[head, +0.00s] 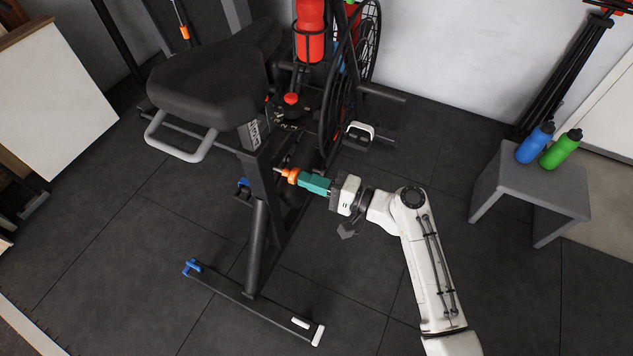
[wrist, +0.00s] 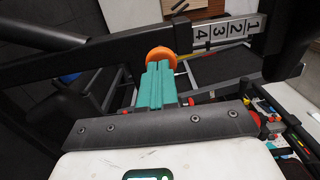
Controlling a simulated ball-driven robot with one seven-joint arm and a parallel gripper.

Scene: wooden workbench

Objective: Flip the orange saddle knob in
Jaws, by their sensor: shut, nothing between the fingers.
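The orange saddle knob (head: 290,174) is on the exercise bike's frame below the saddle (head: 215,75). My gripper (head: 303,179) comes from the right, with its teal fingers shut and nothing between them. Its fingertips are at the knob, touching it or very close; I cannot tell which. In the wrist view the rounded orange knob (wrist: 160,53) shows just beyond the teal fingertips (wrist: 158,66), which hide its lower part. How far in the knob sits is not clear.
A numbered scale plate (wrist: 225,31) is on the bike post near the knob. The flywheel (head: 350,85) and a pedal (head: 360,131) stand close above my gripper. A grey stool (head: 540,185) with blue and green bottles is at the right. Floor around the bike's foot is clear.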

